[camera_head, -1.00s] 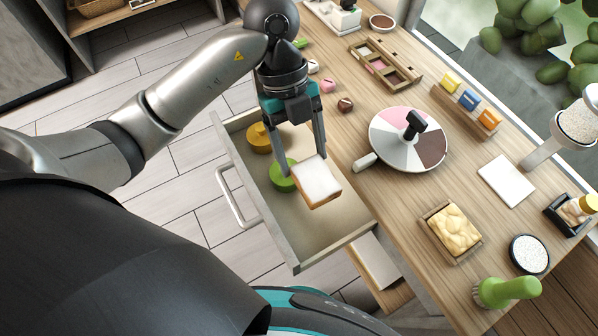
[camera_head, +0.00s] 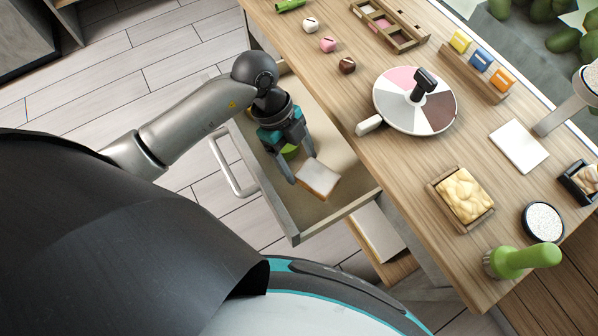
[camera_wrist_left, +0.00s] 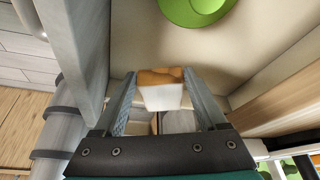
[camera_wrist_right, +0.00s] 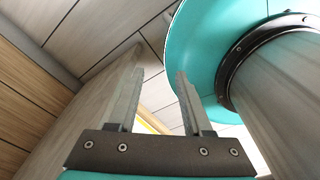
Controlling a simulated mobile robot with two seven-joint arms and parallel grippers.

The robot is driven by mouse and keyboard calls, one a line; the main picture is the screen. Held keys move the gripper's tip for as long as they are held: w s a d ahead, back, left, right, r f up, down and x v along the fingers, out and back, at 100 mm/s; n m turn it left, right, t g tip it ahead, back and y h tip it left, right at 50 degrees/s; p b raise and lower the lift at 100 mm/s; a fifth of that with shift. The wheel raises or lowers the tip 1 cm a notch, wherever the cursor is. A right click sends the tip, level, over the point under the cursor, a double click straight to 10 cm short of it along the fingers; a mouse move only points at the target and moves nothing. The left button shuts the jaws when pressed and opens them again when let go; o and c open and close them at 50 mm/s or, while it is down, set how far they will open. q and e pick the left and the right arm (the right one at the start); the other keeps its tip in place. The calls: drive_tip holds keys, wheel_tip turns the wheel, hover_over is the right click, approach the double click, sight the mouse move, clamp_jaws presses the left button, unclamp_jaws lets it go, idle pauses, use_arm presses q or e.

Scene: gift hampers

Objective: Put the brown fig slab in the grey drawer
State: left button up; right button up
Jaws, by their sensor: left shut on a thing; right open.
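A slab (camera_head: 319,178) with a pale whitish top and orange-brown edge is held in my left gripper (camera_head: 303,170). I cannot tell for sure that it is the brown fig slab. In the left wrist view, the slab (camera_wrist_left: 162,92) sits between the two fingers, brown face up and white face toward the camera. The open grey drawer (camera_head: 338,214) is below, and the slab is inside its outline, low over or at the floor; contact is unclear. My right gripper (camera_wrist_right: 158,75) is open and empty in the right wrist view.
A green round piece (camera_head: 290,151) lies in the drawer, partly behind the gripper; it also shows in the left wrist view (camera_wrist_left: 196,8). The drawer's near right floor is bare. The wooden counter (camera_head: 400,165) edge borders the drawer, with a segmented disc (camera_head: 395,105) on it.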

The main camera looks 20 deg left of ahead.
use_arm(q)
wheel_tip(320, 180, down, 2)
drive_tip(key=shift+f, duration=0.15)
wheel_tip(320, 180, down, 3)
drive_tip(key=shift+f+b, duration=0.2)
drive_tip(key=shift+b, duration=0.7)
drive_tip(key=o, duration=1.4)
drive_tip(key=shift+o, duration=0.2)
use_arm(e)
drive_tip(key=shift+w+d+f, duration=0.65)
drive_tip(key=shift+w+f, duration=0.2)
drive_tip(key=shift+f, duration=0.05)
